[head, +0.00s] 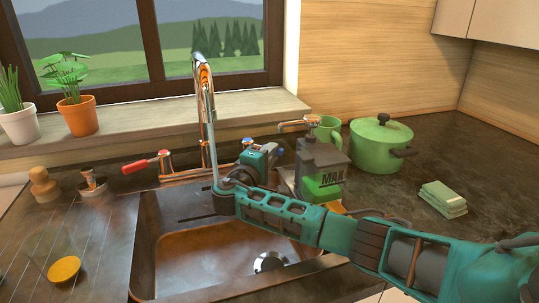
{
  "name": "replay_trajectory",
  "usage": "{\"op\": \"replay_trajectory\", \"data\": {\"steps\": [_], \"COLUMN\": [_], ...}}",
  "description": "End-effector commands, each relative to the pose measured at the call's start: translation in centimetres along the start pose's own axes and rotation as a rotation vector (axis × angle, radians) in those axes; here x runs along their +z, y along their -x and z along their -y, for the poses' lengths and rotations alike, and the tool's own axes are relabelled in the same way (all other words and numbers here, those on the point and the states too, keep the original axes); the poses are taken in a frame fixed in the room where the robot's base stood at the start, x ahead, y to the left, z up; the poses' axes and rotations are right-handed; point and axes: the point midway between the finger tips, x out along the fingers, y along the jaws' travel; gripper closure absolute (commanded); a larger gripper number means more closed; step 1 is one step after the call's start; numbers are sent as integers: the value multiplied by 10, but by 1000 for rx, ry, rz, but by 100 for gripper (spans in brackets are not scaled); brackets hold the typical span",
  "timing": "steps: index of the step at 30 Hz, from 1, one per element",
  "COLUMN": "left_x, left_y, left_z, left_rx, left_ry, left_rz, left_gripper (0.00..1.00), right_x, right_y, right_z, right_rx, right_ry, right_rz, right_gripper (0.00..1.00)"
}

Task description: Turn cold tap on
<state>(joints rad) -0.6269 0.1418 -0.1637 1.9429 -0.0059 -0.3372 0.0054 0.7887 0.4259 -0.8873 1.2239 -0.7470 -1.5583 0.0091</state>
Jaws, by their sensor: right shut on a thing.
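The cold tap (247,142), with a blue mark on its cap, stands on the right of the faucet base behind the sink. Its blue-tipped handle (281,151) points right and is partly hidden by my right gripper (270,153). My right gripper is shut on this handle; the exact contact is hard to see. The hot tap (140,164) with a red handle is on the left, pointing left. The tall chrome spout (206,95) rises between them. I cannot tell whether water runs. My left gripper is not in view.
The sink basin (200,262) lies below my right arm. A soap bottle (322,170) stands close right of the gripper, with a green mug (327,128) and green pot (381,145) behind. Potted plants (78,115) stand on the sill.

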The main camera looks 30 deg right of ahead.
Motion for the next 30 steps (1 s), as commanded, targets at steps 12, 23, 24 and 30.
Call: {"op": "replay_trajectory", "data": {"steps": [12, 23, 24, 30], "left_x": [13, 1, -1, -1], "left_y": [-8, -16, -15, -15], "left_z": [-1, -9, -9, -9], "left_rx": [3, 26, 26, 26], "left_ry": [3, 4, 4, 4], "left_rz": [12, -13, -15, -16], "left_gripper": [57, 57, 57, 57], "right_x": [-5, -4, -4, -4], "right_y": [9, 10, 10, 10], "right_z": [4, 0, 0, 0], "right_rx": [-2, 0, 0, 0], "right_ry": [-4, 0, 0, 0], "right_rz": [109, 252, 251, 249], "right_gripper": [100, 100, 100, 77]}}
